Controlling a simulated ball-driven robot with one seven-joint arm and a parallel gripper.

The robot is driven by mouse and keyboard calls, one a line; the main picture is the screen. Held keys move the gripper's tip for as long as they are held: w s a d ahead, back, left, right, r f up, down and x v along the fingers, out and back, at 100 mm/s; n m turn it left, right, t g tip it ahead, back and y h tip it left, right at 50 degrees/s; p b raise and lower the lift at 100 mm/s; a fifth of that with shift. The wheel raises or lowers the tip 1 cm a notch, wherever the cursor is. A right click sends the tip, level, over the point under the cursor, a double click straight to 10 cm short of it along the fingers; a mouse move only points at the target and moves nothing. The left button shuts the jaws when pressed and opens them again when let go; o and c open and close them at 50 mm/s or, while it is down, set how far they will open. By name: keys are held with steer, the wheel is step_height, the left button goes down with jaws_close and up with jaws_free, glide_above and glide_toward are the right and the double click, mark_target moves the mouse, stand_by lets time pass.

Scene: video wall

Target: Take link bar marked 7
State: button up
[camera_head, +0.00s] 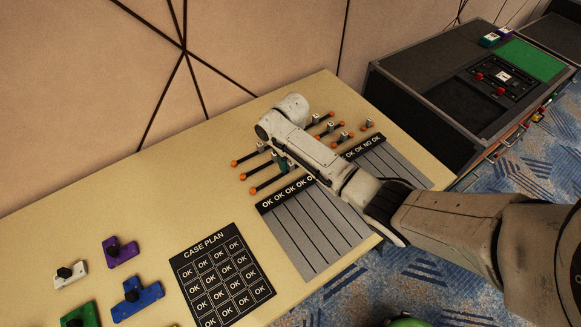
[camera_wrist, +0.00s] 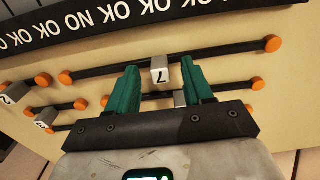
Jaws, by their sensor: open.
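The link bar marked 7 (camera_wrist: 160,71) is a thin black rod with orange ball ends and a grey block at its middle bearing the digit. In the wrist view it runs across the picture. My gripper (camera_wrist: 159,64) is open, its two green fingers standing on either side of the grey block with a gap at each side. I cannot tell how far the fingertips are above the table. In the head view a green finger of my gripper (camera_head: 283,164) shows beside the bars, and my arm covers part of them.
Other link bars lie close by, one with a grey block (camera_wrist: 180,98) partly behind my gripper. A black OK strip (camera_wrist: 130,16) borders the bars. The case plan sheet (camera_head: 205,243), a purple piece (camera_head: 121,251) and a blue piece (camera_head: 137,297) lie left. A black case (camera_head: 430,100) stands right.

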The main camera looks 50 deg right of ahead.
steer(key=shift+f, duration=0.75)
steer(key=shift+c, duration=0.3)
jaws_close()
